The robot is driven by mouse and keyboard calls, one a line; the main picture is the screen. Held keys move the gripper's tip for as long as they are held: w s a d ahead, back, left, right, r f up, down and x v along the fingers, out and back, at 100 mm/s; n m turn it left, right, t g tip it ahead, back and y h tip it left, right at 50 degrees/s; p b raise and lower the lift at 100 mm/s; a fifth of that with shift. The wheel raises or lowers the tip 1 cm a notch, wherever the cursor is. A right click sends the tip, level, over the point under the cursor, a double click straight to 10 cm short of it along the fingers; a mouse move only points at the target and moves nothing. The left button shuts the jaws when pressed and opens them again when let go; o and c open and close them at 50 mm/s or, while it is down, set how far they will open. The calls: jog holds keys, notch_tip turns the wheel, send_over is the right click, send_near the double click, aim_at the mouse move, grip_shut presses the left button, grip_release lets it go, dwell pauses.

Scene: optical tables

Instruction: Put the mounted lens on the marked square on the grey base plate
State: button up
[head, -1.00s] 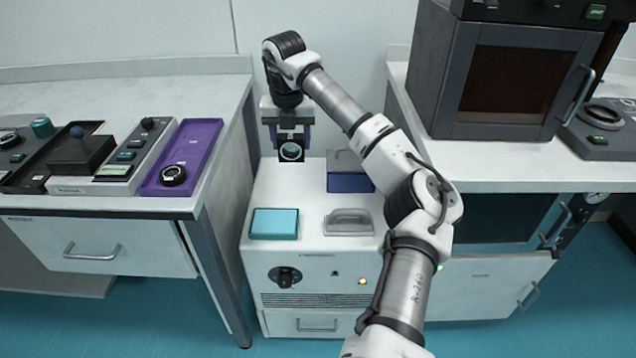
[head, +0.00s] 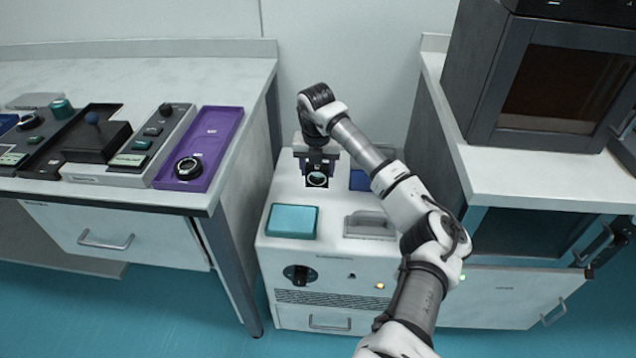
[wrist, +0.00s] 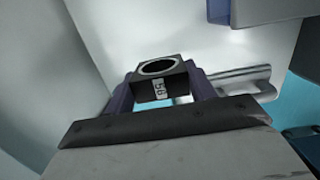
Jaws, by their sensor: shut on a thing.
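My gripper (head: 317,163) is shut on the mounted lens (head: 317,180), a small black block with a round opening. In the wrist view the mounted lens (wrist: 160,79) sits between the purple-grey fingers of my gripper (wrist: 160,90), and a white "56" label shows on its side. The lens is over the white cabinet (head: 335,252), behind the teal box; I cannot tell its height above the top. I cannot make out a marked square, nor tell which surface is the grey base plate.
On the cabinet are a teal box (head: 292,220), a grey handled piece (head: 368,225) and a partly hidden blue box (head: 360,180). The left bench holds a purple tray (head: 215,135) with a black ring (head: 188,168) and a grey control panel (head: 130,160). A dark oven (head: 550,85) stands right.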

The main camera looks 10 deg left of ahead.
aim_at(318, 184)
jog(key=shift+f, duration=2.85)
jog(key=shift+f, duration=0.1)
jog(key=o, duration=1.1)
